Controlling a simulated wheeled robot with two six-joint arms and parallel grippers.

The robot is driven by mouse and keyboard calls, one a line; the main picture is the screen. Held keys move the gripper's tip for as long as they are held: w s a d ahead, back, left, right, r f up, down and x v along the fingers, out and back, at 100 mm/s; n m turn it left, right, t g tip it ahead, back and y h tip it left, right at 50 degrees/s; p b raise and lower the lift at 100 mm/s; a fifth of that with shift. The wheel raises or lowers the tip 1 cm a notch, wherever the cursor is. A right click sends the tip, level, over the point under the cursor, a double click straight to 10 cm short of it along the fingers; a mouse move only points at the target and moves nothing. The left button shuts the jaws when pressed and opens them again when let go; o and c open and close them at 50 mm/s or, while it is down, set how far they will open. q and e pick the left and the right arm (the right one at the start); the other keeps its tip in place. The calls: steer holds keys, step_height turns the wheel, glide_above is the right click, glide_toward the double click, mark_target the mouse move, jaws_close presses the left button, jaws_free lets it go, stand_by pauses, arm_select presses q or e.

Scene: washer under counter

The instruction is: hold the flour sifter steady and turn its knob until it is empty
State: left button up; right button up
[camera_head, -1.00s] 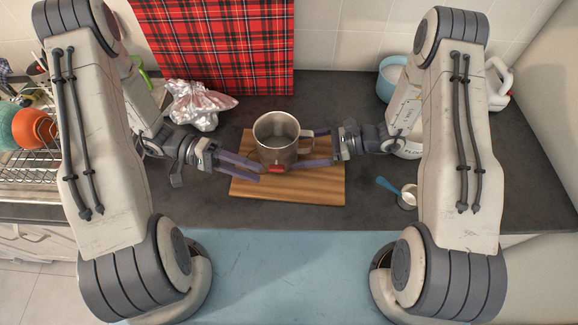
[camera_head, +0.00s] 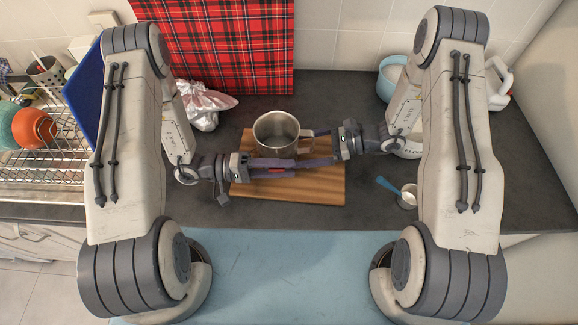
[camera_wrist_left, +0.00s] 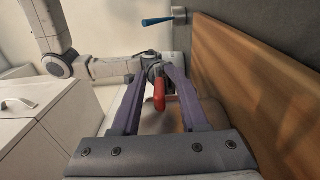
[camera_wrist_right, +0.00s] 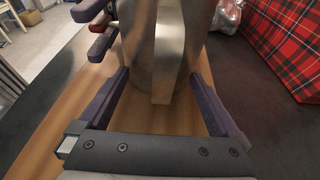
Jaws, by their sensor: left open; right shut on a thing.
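The metal flour sifter (camera_head: 283,126) stands upright over the wooden cutting board (camera_head: 305,192). My right gripper (camera_head: 316,147) is shut on its handle at the right side; the handle (camera_wrist_right: 168,50) shows between the fingers in the right wrist view. The red knob (camera_wrist_left: 159,92) is on the sifter's near side. My left gripper (camera_head: 285,167) is open in front of the sifter, with the knob between its fingers in the left wrist view but not clamped. The fingers partly hide the knob in the head view. The inside looks grey; any flour left cannot be told.
A small cup with a blue-handled spoon (camera_head: 387,184) stands right of the board. A crumpled foil bag (camera_head: 207,105) lies back left, near the dish rack (camera_head: 45,165). The counter in front is clear.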

arm_select(q)
steer(key=shift+d, duration=0.8)
jaws_close()
steer(key=shift+r+h, duration=0.2)
steer(key=shift+h, duration=0.6)
jaws_free()
steer(key=shift+a, duration=0.15)
